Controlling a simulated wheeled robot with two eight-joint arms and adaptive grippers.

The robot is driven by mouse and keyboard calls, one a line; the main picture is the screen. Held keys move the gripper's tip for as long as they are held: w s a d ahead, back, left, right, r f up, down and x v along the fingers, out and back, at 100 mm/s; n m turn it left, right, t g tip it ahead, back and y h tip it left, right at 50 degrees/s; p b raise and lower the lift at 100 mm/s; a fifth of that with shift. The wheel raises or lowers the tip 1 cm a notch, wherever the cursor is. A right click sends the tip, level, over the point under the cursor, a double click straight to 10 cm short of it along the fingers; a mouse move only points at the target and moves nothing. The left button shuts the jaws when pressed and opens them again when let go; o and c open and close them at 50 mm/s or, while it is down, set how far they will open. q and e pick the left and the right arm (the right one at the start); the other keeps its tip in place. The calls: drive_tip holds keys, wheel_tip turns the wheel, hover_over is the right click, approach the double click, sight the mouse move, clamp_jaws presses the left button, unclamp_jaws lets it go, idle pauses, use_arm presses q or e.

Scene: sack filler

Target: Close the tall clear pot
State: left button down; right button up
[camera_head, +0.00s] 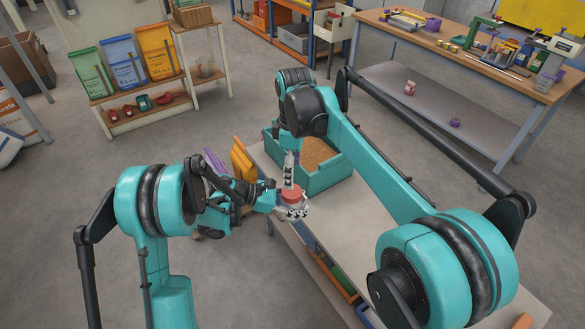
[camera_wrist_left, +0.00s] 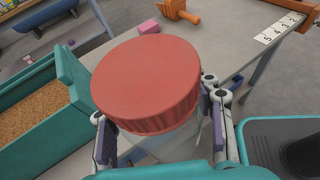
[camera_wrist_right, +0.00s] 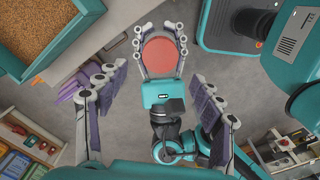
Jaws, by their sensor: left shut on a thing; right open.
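The tall clear pot (camera_wrist_left: 168,143) shows under a wide red ribbed lid (camera_wrist_left: 147,82) in the left wrist view. The lid sits over the pot's mouth; I cannot tell how tight it is. My left gripper (camera_head: 291,208) is shut around the pot, with its fingers on either side just below the lid. The red lid also shows in the head view (camera_head: 294,194) and between the left fingers in the right wrist view (camera_wrist_right: 160,57). My right gripper (camera_wrist_right: 158,82) is open and empty, above the lid, its fingers pointing down. The pot's lower part is mostly hidden.
A teal bin (camera_head: 327,178) of grain stands on the table (camera_head: 345,225) just behind the pot. Orange and purple items (camera_head: 243,160) stand left of it. An orange tool (camera_wrist_left: 180,12) and a pink block (camera_wrist_left: 148,27) lie beyond the lid. The table's front right is fairly clear.

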sight(292, 191)
wheel_tip(292, 191, down, 8)
drive_tip(key=shift+a+r, duration=0.1)
idle(0.4)
drive_tip(key=c, duration=1.2)
drive_tip(key=m, duration=0.6)
drive_tip(key=shift+m, duration=0.4)
drive_tip(key=o, duration=1.3)
drive_tip(key=shift+c, duration=0.2)
